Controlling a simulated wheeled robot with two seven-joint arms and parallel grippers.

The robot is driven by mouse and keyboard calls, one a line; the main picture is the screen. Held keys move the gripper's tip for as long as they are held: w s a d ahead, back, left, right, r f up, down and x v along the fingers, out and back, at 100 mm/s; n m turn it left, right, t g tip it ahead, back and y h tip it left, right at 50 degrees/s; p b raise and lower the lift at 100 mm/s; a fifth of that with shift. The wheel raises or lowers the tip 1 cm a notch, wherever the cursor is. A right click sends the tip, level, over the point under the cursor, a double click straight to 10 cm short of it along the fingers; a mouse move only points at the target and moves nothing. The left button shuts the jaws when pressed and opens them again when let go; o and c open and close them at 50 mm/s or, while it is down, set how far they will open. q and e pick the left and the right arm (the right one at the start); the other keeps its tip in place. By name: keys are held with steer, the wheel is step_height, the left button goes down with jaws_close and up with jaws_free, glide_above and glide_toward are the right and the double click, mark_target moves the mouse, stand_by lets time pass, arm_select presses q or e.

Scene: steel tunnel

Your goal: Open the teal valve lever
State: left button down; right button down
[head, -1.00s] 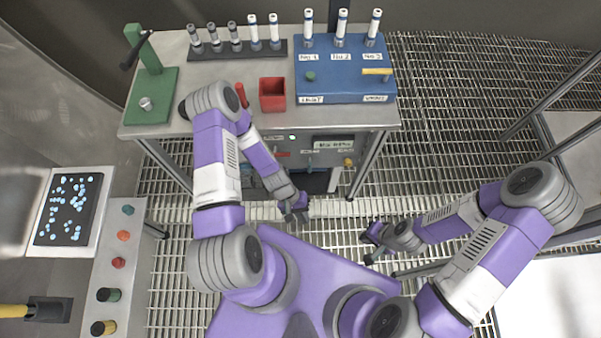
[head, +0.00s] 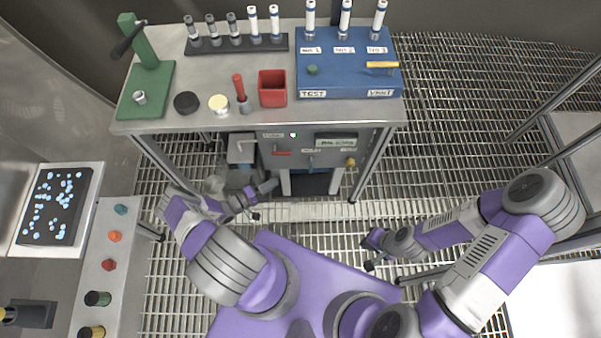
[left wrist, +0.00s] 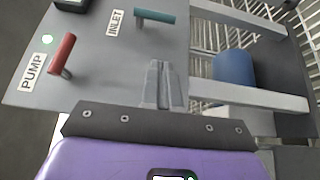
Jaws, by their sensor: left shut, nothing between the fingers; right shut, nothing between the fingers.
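The teal valve lever (head: 311,161) is on the front panel of the grey cabinet under the bench. In the left wrist view the teal lever (left wrist: 154,16) lies sideways beside the INLET label, roughly crosswise to the red lever (left wrist: 62,54) by the PUMP label. My left gripper (head: 264,188) is low in front of the cabinet, left of the teal lever. In the left wrist view its fingers (left wrist: 158,66) are together and empty, apart from the teal lever. My right gripper (head: 366,252) is shut and empty, low over the grating at the right.
The panel (head: 325,135) also carries a yellow knob (head: 350,162). The steel bench (head: 190,118) above holds a red box (head: 272,90), a blue block (head: 345,78) and a green stand (head: 148,85). A button console (head: 105,240) stands at left. Grating is clear right of the bench.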

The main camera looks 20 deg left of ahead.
mark_target(311, 165)
arm_select(q)
steer(key=shift+a+t+y, duration=0.3)
steer(key=shift+a, duration=0.2)
steer(key=s+d+b+x, duration=0.1)
steer(key=d+b+x, duration=0.1)
steer(key=x, duration=1)
steer(key=shift+d, duration=0.55)
